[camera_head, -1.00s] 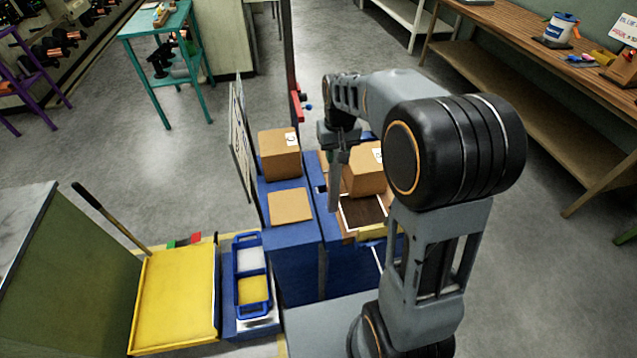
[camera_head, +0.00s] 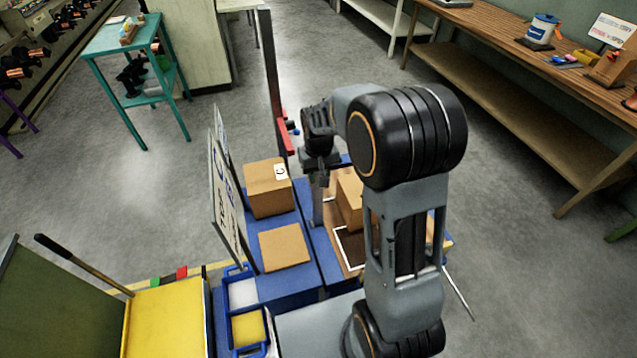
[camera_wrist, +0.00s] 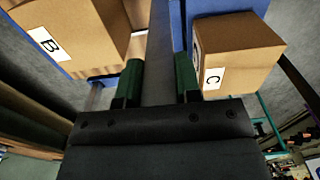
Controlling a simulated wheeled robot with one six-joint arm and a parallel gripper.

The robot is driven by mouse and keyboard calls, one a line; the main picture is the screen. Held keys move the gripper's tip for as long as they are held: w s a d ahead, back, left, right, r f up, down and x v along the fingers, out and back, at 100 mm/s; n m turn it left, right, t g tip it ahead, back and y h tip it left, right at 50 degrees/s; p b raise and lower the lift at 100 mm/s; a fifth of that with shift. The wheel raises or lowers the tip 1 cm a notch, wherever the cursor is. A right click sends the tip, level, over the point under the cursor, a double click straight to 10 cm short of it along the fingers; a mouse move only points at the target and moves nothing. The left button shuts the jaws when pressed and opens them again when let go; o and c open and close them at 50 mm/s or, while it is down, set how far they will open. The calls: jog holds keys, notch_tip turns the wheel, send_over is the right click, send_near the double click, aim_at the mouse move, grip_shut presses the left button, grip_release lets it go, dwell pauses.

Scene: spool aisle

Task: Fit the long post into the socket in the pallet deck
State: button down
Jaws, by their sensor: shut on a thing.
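My gripper (camera_wrist: 157,82) is shut on the long post (camera_wrist: 158,60), a plain grey bar between two green finger pads in the wrist view. In the head view my gripper (camera_head: 318,163) holds the post (camera_head: 317,200) roughly upright over the blue pallet deck (camera_head: 322,250), between the cartons. The post's lower end is hard to make out there, and I cannot tell whether it touches the deck. The socket is not discernible in either view.
Carton C (camera_head: 268,188) stands left of the post; carton B (camera_wrist: 82,35) shows on its other side. A flat carton (camera_head: 284,247) lies nearer, and a white-outlined dark panel (camera_head: 355,246) lies right. Sign boards (camera_head: 226,195) and a dark mast (camera_head: 271,75) rise close by.

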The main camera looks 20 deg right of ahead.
jog(key=shift+f, duration=1.9)
jog(key=c, duration=0.8)
grip_release()
notch_tip(320, 180, up, 12)
jog(key=shift+f, duration=0.1)
jog(key=s+r+t, duration=0.2)
jog(key=s, duration=0.6)
jog(key=s+r+t, duration=0.1)
jog(key=s+t, duration=0.1)
jog(key=s, duration=0.7)
jog(key=shift+r, duration=0.35)
